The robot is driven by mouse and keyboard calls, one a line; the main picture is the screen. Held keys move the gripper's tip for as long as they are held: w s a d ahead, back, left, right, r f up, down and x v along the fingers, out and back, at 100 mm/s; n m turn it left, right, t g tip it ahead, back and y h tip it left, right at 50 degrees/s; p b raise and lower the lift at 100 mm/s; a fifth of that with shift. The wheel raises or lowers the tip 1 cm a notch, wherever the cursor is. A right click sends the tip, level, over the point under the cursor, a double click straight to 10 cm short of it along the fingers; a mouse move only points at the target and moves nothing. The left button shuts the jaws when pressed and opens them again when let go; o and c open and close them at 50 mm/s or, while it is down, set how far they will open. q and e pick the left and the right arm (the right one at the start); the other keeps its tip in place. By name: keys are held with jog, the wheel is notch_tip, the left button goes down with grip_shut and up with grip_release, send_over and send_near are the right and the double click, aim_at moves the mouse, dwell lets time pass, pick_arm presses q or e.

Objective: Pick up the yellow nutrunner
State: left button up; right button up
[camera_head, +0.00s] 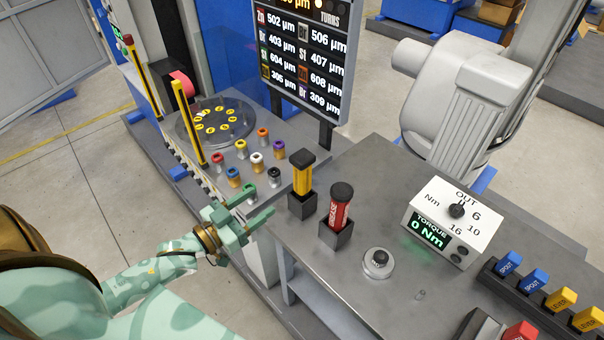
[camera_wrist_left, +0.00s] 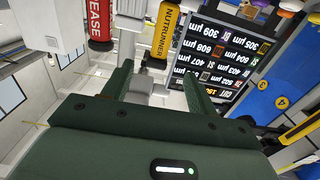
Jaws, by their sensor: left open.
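The yellow nutrunner (camera_head: 302,180) stands upright in a dark square holder near the grey table's left edge, with a black cap on top. In the left wrist view the yellow nutrunner (camera_wrist_left: 164,30), with its name on its side, appears upside down ahead of the fingers. My left gripper (camera_head: 258,204) is open and empty, to the left of the nutrunner and apart from it. Its two green fingers (camera_wrist_left: 157,70) show in the left wrist view with a gap between them. My right gripper is not in view.
A red grease tool (camera_head: 339,210) stands in its own holder right beside the nutrunner. A torque box (camera_head: 452,222) and a round silver piece (camera_head: 378,262) are farther right. Several coloured pieces and a display board (camera_head: 303,55) stand behind. Blue and yellow blocks line the right edge.

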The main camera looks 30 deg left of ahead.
aim_at(296, 174)
pick_arm(q)
jog(key=x, duration=1.5)
jog(key=shift+w+r+b, duration=0.15)
jog(key=shift+w+b, duration=0.05)
jog(key=shift+b, duration=0.1)
jog(key=shift+s, duration=0.1)
jog(key=shift+c, duration=0.4)
jog(key=shift+r, duration=0.1)
jog(key=c, duration=1.1)
